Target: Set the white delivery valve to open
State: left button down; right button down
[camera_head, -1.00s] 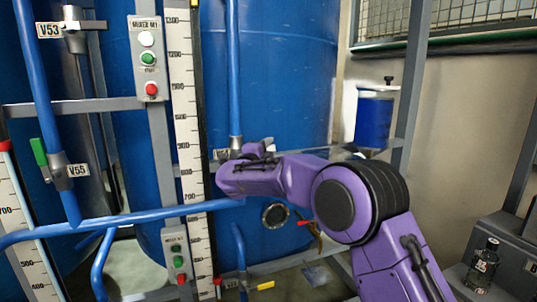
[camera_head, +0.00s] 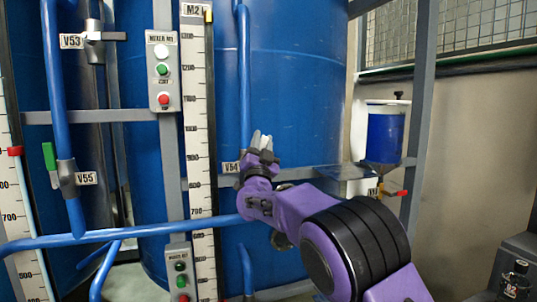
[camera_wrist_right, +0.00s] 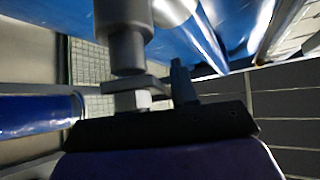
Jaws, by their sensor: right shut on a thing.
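The valve at the label V54 (camera_head: 231,167) sits on the vertical blue pipe in front of the large blue tank in the head view. A pale white handle-like piece (camera_head: 261,141) shows just above my right gripper (camera_head: 259,157), which is at this valve. My right gripper is shut on the white handle; the hand hides most of the valve body. In the right wrist view, the grey valve body (camera_wrist_right: 123,45) hangs from above, with a pale fitting (camera_wrist_right: 133,101) close to the dark jaws. My left gripper is not in view.
Valve V55 (camera_head: 67,178) has a green handle, and valve V53 (camera_head: 94,36) stands above it at left. A scale M2 (camera_head: 199,110) and a mixer switch box (camera_head: 162,72) stand left of my arm. A small blue vessel (camera_head: 384,137) with a red-handled valve is at right.

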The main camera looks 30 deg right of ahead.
jog(key=shift+w+a+r+n+t+y+b, duration=0.15)
jog(key=shift+a+n+t+y+b, duration=0.55)
jog(key=shift+n+y, duration=0.8)
jog(key=shift+w+a+r+n+t+y+b, duration=0.15)
jog(key=shift+a+n+t+y, duration=0.2)
jog(key=shift+n+t+y, duration=1.15)
jog(key=shift+w+a+r+n+t+y+b, duration=0.1)
jog(key=shift+a+n+t+y+b, duration=0.55)
jog(key=shift+n, duration=1.45)
jog(key=shift+g+y, duration=0.35)
jog(key=shift+y, duration=0.1)
jog(key=c, duration=1)
grip_release()
jog(key=shift+o, duration=0.2)
jog(key=shift+f, duration=0.1)
jog(key=b+v, duration=0.3)
jog(key=v, duration=0.7)
jog(key=shift+s, duration=0.15)
jog(key=shift+f, duration=0.15)
